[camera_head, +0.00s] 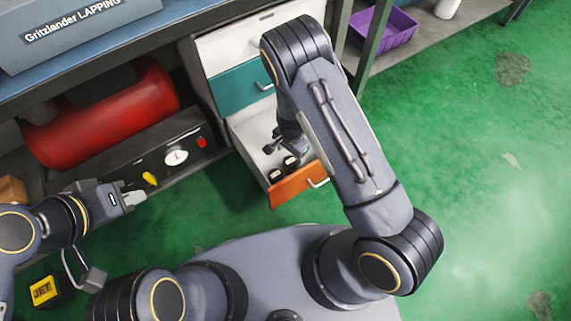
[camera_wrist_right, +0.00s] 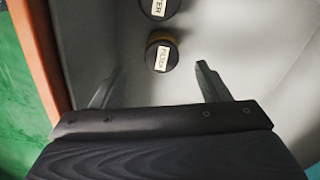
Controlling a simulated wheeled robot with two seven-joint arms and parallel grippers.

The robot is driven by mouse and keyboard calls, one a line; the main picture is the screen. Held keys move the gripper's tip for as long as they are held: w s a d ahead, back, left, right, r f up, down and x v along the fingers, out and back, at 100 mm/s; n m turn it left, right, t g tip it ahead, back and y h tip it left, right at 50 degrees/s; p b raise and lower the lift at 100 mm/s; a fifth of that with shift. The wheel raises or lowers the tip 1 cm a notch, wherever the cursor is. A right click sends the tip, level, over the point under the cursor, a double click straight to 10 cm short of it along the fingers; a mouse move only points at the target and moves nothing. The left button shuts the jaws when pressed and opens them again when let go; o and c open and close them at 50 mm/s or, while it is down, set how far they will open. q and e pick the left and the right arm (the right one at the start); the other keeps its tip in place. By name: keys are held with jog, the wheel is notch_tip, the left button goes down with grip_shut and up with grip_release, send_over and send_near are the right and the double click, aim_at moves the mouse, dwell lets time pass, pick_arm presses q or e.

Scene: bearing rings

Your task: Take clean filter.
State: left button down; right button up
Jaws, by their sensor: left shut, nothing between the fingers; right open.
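Two dark round filters with white labels stand in the open orange-fronted drawer (camera_head: 296,186). One filter (camera_wrist_right: 161,55) with a yellowish side lies just ahead of and between my right fingertips in the right wrist view. The other filter (camera_wrist_right: 160,8) is beyond it, cut by the top edge. In the head view, both filters (camera_head: 275,175) (camera_head: 291,163) sit near the drawer's front. My right gripper (camera_wrist_right: 158,70) is open and empty, reaching into the drawer, and is partly hidden by my arm in the head view. My left gripper (camera_head: 134,198) is shut and empty, left of the drawer.
A closed teal drawer (camera_head: 240,88) and a white drawer (camera_head: 228,47) are above the open one. A red tank (camera_head: 105,110) lies on the shelf at left. A purple bin (camera_head: 385,27) stands at the back right. Green floor is clear at right.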

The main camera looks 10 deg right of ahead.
aim_at(290, 161)
notch_tip(290, 161, down, 3)
jog(key=shift+b, duration=0.5)
jog(key=f+b, duration=0.1)
jog(key=f, duration=0.1)
jog(key=f+b, duration=0.1)
jog(key=f, duration=0.2)
jog(key=shift+w+d, duration=0.1)
jog(key=shift+w, duration=0.1)
jog(key=shift+r, duration=0.1)
jog(key=shift+c, duration=0.4)
jog(key=c, duration=1)
